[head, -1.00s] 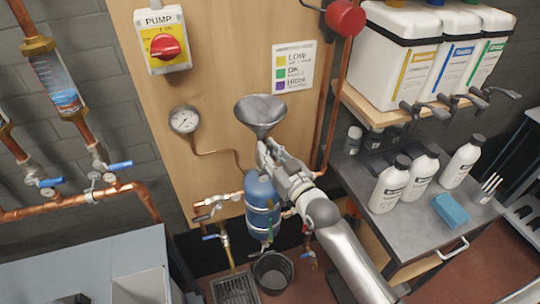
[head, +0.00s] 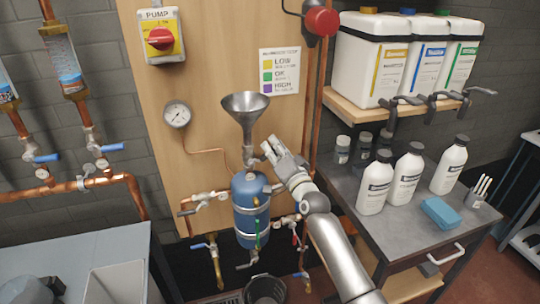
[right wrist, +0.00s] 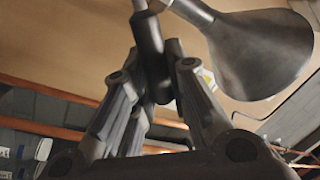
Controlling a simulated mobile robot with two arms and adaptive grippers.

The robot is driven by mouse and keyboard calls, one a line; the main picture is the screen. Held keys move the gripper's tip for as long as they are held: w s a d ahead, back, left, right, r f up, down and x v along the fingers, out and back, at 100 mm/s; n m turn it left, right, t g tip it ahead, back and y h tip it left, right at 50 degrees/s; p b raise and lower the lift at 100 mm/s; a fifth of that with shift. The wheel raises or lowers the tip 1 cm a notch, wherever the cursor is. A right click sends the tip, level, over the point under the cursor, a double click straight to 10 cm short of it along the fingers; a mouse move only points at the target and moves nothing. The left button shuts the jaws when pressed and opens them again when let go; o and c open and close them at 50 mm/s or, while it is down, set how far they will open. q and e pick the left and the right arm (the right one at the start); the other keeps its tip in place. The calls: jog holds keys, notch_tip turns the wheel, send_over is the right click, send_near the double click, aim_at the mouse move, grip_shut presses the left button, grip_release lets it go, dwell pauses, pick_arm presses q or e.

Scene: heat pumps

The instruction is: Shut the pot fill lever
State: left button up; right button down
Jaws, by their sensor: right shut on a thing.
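The pot is a blue tank (head: 250,212) strapped to the wooden board, with a grey metal funnel (head: 246,112) above it. My right gripper (head: 268,150) is at the funnel's stem, just right of it and above the tank. In the right wrist view my right gripper (right wrist: 160,88) is shut on a dark, rounded bar, the pot fill lever (right wrist: 148,42). The funnel (right wrist: 262,50) fills the upper right there. In the head view the lever is mostly hidden by the fingers. My left gripper is not seen.
A gauge (head: 177,114) and thin copper pipe are left of the funnel. White bottles (head: 405,180) and a blue sponge (head: 440,212) stand on the right bench, under jugs (head: 370,58) with taps. A black bucket (head: 265,288) is below the tank.

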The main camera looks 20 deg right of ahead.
jog(key=shift+d+f+m+b, duration=0.3)
jog(key=shift+f+m, duration=0.2)
jog(key=shift+m, duration=0.1)
pick_arm(q)
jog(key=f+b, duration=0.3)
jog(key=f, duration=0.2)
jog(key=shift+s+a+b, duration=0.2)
jog(key=shift+b, duration=0.2)
pick_arm(e)
jog(key=f+m, duration=0.1)
jog(key=m, duration=0.2)
jog(key=d+f+m+h, duration=0.1)
jog(key=f+m, duration=0.1)
jog(key=m, duration=0.1)
jog(key=f+m+h, duration=0.1)
jog(key=m, duration=0.1)
jog(key=shift+d+f+m+t, duration=0.25)
jog(key=shift+f+m+t, duration=0.15)
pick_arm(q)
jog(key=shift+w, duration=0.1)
pick_arm(e)
jog(key=c, duration=1.4)
grip_release()
jog(key=s, duration=0.4)
jog(key=s+f, duration=0.1)
jog(key=s, duration=0.2)
jog(key=s+f, duration=0.1)
jog(key=s, duration=0.3)
jog(key=shift+s+d+f, duration=0.2)
jog(key=shift+s, duration=0.15)
